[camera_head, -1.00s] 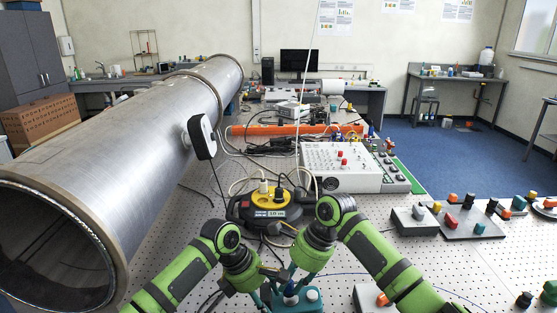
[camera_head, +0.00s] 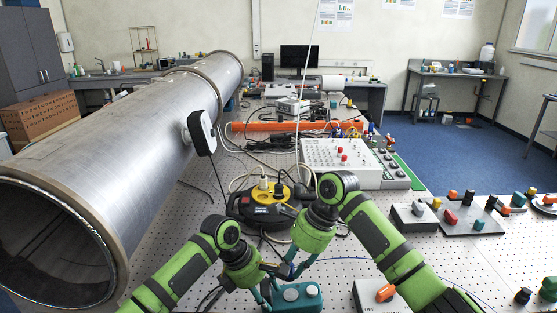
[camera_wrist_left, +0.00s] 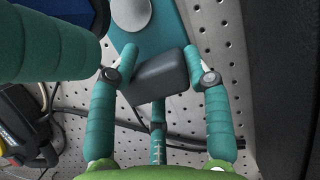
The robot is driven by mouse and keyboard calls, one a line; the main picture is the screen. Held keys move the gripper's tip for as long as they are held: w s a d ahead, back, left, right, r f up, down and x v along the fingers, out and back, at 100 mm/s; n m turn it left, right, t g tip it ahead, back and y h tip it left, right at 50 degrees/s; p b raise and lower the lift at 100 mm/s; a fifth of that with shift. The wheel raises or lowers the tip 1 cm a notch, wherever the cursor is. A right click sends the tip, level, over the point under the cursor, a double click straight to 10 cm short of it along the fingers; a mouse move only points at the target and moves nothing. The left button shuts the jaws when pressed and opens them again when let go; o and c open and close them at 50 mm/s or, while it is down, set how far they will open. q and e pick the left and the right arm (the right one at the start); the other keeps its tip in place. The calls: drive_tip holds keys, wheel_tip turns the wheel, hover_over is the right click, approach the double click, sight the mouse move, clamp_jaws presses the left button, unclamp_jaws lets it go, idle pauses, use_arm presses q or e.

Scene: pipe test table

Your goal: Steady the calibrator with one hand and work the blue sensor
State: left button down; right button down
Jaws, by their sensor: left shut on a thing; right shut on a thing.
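The calibrator (camera_head: 312,304) is a teal box with pale round spots on top, at the bottom middle of the head view. In the left wrist view its teal top (camera_wrist_left: 175,35) carries a grey disc, and a dark grey block (camera_wrist_left: 160,76) sits at its near end. My left gripper (camera_wrist_left: 160,66) is shut on this block. My right gripper (camera_head: 287,266) is shut on the blue sensor (camera_head: 284,271), mostly hidden by the fingers, apparently above and left of the calibrator. Dark blue (camera_wrist_left: 62,8) also shows at the wrist view's upper left, behind a thick teal finger.
A black and yellow cable reel (camera_head: 262,203) stands just behind my grippers. A grey box with an orange knob (camera_head: 384,293) is to the right. A large metal pipe (camera_head: 110,165) fills the left side. Loose cables lie around the reel.

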use_arm(q)
drive_tip(key=shift+s+f, duration=0.15)
drive_tip(key=shift+f, duration=0.15)
use_arm(e)
drive_tip(key=shift+r, duration=2)
use_arm(q)
drive_tip(key=c, duration=0.6)
unclamp_jaws()
drive_tip(key=shift+c, duration=0.2)
drive_tip(key=shift+o, duration=0.9)
use_arm(e)
drive_tip(key=shift+f, duration=0.1)
use_arm(q)
drive_tip(key=shift+w, duration=0.25)
use_arm(e)
drive_tip(key=shift+w, duration=0.15)
use_arm(q)
drive_tip(key=shift+r, duration=0.1)
